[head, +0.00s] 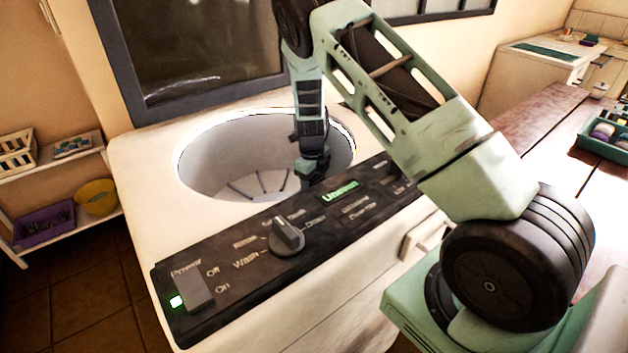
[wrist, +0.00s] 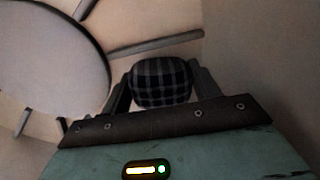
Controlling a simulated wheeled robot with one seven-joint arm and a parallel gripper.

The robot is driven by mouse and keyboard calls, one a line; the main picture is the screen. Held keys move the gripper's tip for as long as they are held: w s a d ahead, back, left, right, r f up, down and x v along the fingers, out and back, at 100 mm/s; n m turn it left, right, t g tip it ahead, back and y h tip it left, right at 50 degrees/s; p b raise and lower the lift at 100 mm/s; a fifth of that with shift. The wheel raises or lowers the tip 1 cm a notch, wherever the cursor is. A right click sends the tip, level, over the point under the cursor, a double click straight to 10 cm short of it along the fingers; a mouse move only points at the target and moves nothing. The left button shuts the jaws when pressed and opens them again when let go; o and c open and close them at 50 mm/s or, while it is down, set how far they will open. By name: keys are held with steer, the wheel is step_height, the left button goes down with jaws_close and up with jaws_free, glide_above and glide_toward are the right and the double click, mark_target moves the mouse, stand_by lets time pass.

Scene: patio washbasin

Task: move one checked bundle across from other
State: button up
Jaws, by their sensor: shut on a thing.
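The checked bundle (wrist: 160,84), dark with pale lines, sits between the fingers of my gripper (wrist: 161,92) in the wrist view. My gripper is shut on it, low inside the drum of the top-loading washer (head: 140,190). In the head view my gripper (head: 312,168) reaches down into the round drum (head: 215,160) at its right side, and the bundle is hidden behind the rim and panel. The drum floor with its raised ribs (wrist: 155,44) shows around the bundle. No other bundle shows in either view; the near part of the drum is hidden.
The front panel has a knob (head: 287,237), a power switch (head: 194,290) with a green light, and a lit green display (head: 340,191). The drum wall (wrist: 240,50) is close on the right. A shelf (head: 75,155) stands left, and a wooden counter (head: 540,125) right.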

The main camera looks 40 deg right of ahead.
steer(key=o, duration=1.2)
step_height(320, 180, up, 17)
steer(key=a, duration=0.1)
steer(key=shift+s+a+r, duration=0.2)
steer(key=shift+a, duration=0.1)
